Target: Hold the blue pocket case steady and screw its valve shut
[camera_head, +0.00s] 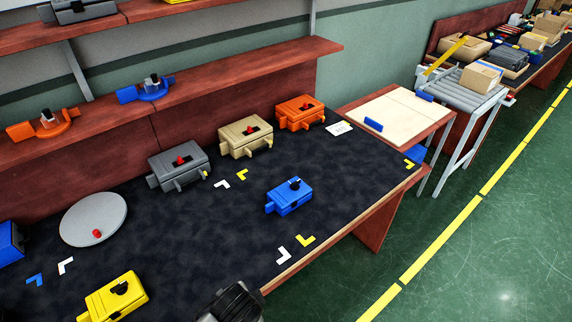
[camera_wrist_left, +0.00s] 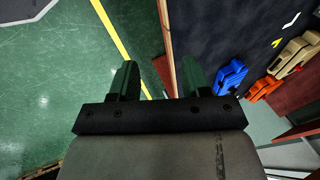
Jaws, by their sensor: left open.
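The blue pocket case (camera_head: 288,198) lies on the dark table top (camera_head: 200,235), right of the middle, with a black knob-like valve (camera_head: 295,183) on its upper face. A blue case, apparently the same one, shows in the left wrist view (camera_wrist_left: 230,77) right of the fingers. My left gripper (camera_wrist_left: 162,78) is open and empty. Its two fingers are apart, with the floor and the table's edge behind them, and it is clear of the case. A dark part of my own arm shows at the bottom of the head view; its fingers cannot be made out. My right gripper is not identifiable.
Tan (camera_head: 246,137), grey (camera_head: 179,165) and orange (camera_head: 300,112) cases stand along the table's back. A yellow case (camera_head: 112,299) is front left, near a grey disc (camera_head: 93,220) with a red knob. Corner marks lie around the blue case. The table around it is clear.

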